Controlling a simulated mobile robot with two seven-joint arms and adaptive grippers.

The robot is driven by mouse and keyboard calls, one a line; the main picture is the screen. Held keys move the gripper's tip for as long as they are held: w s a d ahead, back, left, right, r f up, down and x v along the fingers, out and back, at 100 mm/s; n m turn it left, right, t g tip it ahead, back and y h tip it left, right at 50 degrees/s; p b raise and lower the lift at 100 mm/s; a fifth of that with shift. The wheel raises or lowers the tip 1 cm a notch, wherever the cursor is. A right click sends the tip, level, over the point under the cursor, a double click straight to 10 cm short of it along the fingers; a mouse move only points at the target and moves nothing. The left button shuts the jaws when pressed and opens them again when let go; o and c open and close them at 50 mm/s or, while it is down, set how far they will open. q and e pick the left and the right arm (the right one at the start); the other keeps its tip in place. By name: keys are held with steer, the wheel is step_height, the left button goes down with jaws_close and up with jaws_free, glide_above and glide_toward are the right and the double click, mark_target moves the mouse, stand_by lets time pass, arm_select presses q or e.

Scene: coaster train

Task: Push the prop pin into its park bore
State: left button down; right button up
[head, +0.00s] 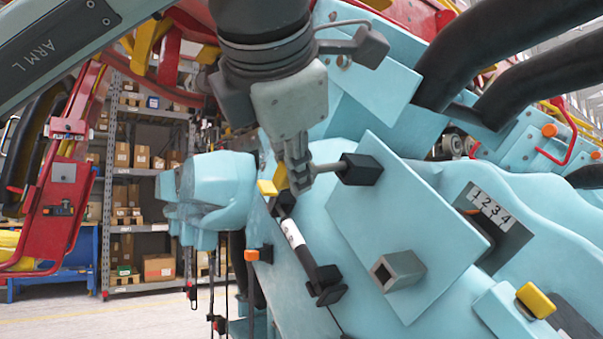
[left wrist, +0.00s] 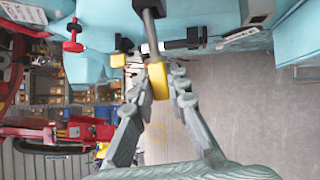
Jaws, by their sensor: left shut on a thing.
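My left gripper (head: 297,182) points down beside the blue machine, with its fingers shut on a yellow block, taken as the head of the prop pin (left wrist: 159,80). In the left wrist view a grey rod runs from the yellow head up toward a dark part at the top edge. In the head view the rod runs right from the fingers to a black block (head: 361,169) on a square blue plate (head: 385,220). I cannot tell whether this block is the park bore, or how deep the rod sits. My right gripper is not in view.
A black and white bar (head: 295,237) slants below the fingers, with another yellow block (head: 267,188) near its top. A grey square tube (head: 397,270) stands out from the plate. Shelving (head: 145,200) stands behind, at left.

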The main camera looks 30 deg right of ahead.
arm_select(q)
steer(key=shift+s+a+b, duration=0.2)
steer(key=shift+a+b, duration=0.4)
steer(key=shift+a, duration=0.7)
steer(key=a, duration=0.2)
steer(key=a+b, duration=0.1)
steer(key=a, duration=0.1)
steer(key=s+a+b, duration=0.1)
steer(key=a, duration=0.1)
